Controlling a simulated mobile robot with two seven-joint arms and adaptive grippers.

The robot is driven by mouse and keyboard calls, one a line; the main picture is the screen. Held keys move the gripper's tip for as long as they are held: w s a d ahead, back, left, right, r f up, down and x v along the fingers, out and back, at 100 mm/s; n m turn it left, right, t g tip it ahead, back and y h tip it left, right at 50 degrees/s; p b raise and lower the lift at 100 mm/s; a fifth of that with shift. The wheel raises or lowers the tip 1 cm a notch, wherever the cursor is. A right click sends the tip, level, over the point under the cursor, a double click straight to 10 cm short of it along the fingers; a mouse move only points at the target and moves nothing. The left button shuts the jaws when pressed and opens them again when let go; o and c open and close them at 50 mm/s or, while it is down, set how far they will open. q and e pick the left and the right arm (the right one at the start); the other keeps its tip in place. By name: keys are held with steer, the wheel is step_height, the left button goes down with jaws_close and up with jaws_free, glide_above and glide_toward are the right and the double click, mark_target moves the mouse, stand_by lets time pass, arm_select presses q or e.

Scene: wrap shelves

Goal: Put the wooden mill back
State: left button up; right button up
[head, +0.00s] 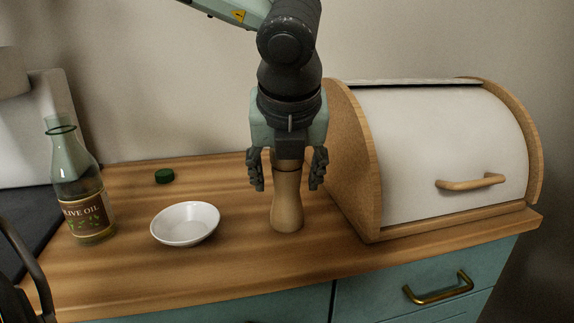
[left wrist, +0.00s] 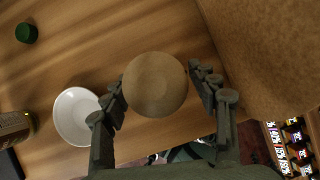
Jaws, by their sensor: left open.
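The wooden mill (head: 287,205) stands upright on the wooden counter, just left of the bread box. My left gripper (head: 287,178) comes down over it from above, with one finger on each side of its upper part. The gripper is open, and the mill's top is hidden behind the gripper's body in the head view. In the left wrist view, the mill's round top (left wrist: 155,85) lies between the two spread fingers of the left gripper (left wrist: 164,98). My right gripper does not show.
A bread box (head: 440,150) with a closed white lid stands close on the right. A white bowl (head: 185,224), a green cap (head: 164,176) and an olive oil bottle (head: 84,195) stand to the left. The counter (head: 235,265) is clear in front of the mill.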

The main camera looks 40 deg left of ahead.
arm_select(q)
steer(key=shift+r, duration=0.2)
steer(key=shift+s+d+r, duration=0.1)
steer(key=shift+r, duration=0.15)
steer(key=v, duration=1.1)
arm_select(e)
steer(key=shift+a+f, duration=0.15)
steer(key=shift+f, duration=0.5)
arm_select(q)
steer(key=shift+s+d+r, duration=0.1)
steer(key=shift+d, duration=0.05)
